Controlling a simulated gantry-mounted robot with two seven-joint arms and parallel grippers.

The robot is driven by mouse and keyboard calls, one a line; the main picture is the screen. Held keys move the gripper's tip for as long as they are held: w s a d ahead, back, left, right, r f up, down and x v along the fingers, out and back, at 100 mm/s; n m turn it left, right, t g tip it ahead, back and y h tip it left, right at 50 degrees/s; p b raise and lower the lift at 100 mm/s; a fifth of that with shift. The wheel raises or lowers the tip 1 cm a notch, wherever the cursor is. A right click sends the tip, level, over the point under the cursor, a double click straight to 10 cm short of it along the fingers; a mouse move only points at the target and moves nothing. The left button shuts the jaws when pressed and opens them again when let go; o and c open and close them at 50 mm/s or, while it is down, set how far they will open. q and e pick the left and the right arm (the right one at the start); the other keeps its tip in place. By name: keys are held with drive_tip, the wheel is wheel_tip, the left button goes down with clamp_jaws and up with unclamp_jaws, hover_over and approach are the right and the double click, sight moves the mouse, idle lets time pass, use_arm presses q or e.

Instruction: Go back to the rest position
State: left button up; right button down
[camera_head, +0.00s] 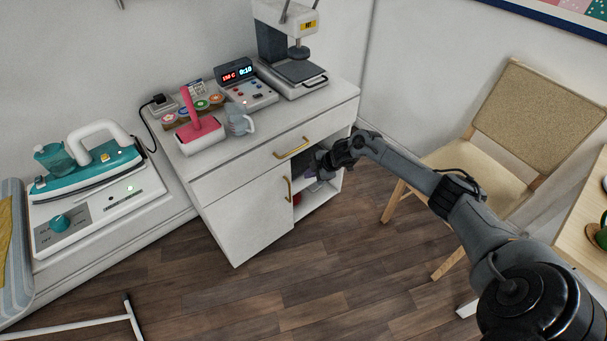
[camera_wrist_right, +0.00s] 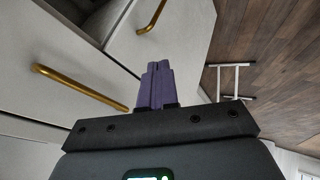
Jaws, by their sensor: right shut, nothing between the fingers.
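My right gripper (camera_head: 322,168) is at the front of the white cabinet, by the open compartment and to the right of the door's brass handle (camera_head: 287,189). In the right wrist view its two purple fingers (camera_wrist_right: 156,84) are together and hold nothing. The cabinet fronts (camera_wrist_right: 60,85) and two brass handles show close around the fingers there; I cannot tell whether anything touches. My left gripper is not in view.
On the cabinet top (camera_head: 215,157) stand a heat press (camera_head: 295,55), a control box (camera_head: 248,88), a clear jug (camera_head: 238,120) and a pink-handled tool (camera_head: 196,118). A teal iron (camera_head: 85,165) is at left, a chair (camera_head: 535,110) at right. The wooden floor (camera_head: 330,265) in front is clear.

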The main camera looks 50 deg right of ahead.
drive_tip(key=s+a+f+g+y+p, duration=0.1)
drive_tip(key=s+a+f+y+p, duration=0.1)
drive_tip(key=s+a+f, duration=0.6)
drive_tip(key=s+a+f+g+y+p, duration=0.15)
drive_tip(key=s+a+f, duration=0.35)
drive_tip(key=a, duration=0.5)
drive_tip(key=s+a+r+m+t+p, duration=0.15)
drive_tip(key=s+a+r, duration=0.3)
drive_tip(key=a, duration=0.65)
drive_tip(key=s+a+r+m+p, duration=0.1)
drive_tip(key=s+a+r+p, duration=0.3)
drive_tip(key=a, duration=0.6)
drive_tip(key=s+d+r+m+g+h, duration=0.15)
drive_tip(key=s+r+m, duration=0.25)
drive_tip(key=r, duration=0.5)
drive_tip(key=s+d+r+m+g+h, duration=0.1)
drive_tip(key=s+d+r+m+h, duration=0.2)
drive_tip(key=r, duration=0.6)
wheel_tip(320, 180, up, 38)
drive_tip(key=p, duration=3.7)
drive_tip(key=shift+s+d+p, duration=0.15)
drive_tip(key=shift+s+p, duration=0.15)
drive_tip(key=shift+p, duration=0.1)
